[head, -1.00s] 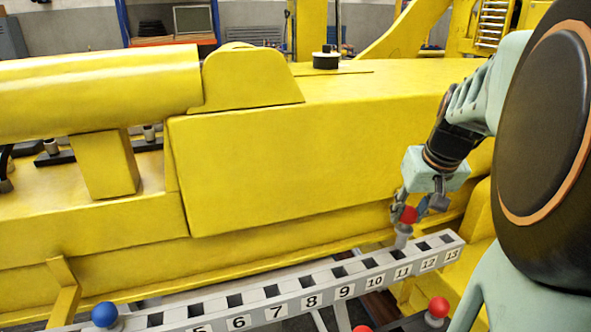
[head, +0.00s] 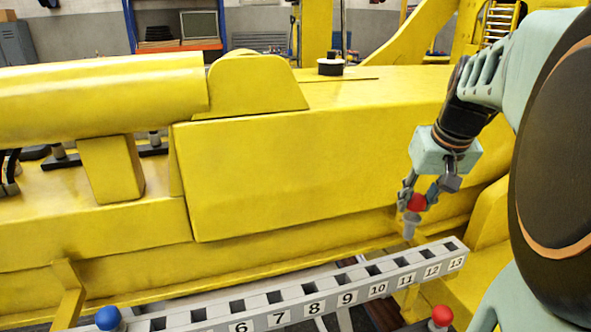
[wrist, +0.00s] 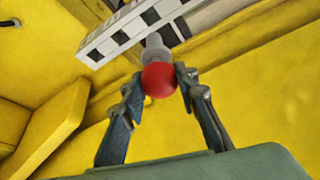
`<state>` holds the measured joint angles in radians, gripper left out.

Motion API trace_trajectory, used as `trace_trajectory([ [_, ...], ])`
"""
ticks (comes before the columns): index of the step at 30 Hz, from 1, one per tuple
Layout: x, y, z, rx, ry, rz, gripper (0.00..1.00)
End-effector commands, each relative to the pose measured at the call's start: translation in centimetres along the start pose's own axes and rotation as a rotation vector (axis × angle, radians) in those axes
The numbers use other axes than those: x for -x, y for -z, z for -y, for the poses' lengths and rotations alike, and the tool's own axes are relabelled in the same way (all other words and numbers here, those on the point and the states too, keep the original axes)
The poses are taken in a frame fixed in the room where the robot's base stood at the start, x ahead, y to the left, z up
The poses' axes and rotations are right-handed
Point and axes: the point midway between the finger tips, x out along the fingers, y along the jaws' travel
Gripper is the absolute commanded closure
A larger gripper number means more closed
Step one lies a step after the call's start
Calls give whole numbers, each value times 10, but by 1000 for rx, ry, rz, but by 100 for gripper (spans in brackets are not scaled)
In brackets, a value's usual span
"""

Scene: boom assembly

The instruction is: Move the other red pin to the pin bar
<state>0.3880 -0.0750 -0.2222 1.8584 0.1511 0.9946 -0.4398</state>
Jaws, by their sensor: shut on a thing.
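My gripper (head: 417,200) is shut on a red pin, with its fingers on either side of the round red head (head: 417,203). The pin's grey shank (head: 410,226) points down, slightly tilted, and appears above the far edge of the pin bar near numbers 11 and 12. The pin bar (head: 345,297) is a long grey rail with dark square holes and numbered labels. In the wrist view, the red head (wrist: 159,79) sits between the fingers and the bar (wrist: 125,28) lies beyond it. Another red pin (head: 442,316) stands at the lower right, in front of the bar.
A blue pin (head: 109,318) stands at the bar's left end. The large yellow boom (head: 310,165) fills the space behind the bar and close to my gripper. Several holes in the middle of the bar look empty.

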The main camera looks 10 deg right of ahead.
Motion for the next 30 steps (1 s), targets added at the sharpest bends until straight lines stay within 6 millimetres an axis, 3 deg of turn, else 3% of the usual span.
trace_trajectory([
  [30, 51, 21, 0, 0, -1, -1, 100],
])
